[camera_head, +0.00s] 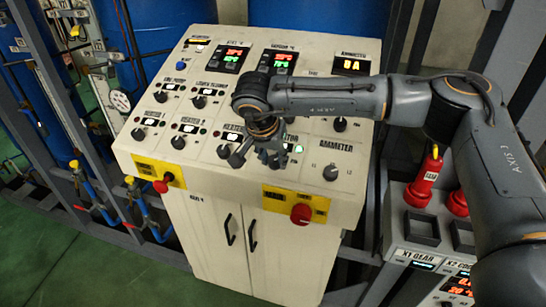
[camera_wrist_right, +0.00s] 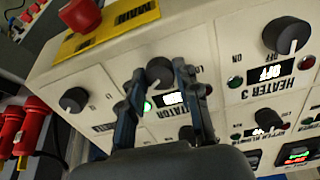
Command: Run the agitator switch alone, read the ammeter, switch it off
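The agitator switch is a dark round knob (camera_wrist_right: 160,72) on the cream control panel (camera_head: 205,160). A bright green lamp is lit beside it, and its small window glows white, too washed out to read. My right gripper (camera_head: 258,152) is over the panel's lower middle and hides the knob in the head view. In the right wrist view its two fingers (camera_wrist_right: 159,68) stand apart on either side of the knob; firm contact cannot be made out. The ammeter display (camera_head: 352,66) at upper right appears to read 0 A in orange. My left gripper is out of view.
The ammeter selector knob (camera_head: 330,172) sits right of the agitator. The heater 3 knob (camera_wrist_right: 286,35) is close by, its window showing OFF. A red emergency button (camera_head: 301,214) projects from the front edge. Red handles (camera_head: 428,172) stand at right.

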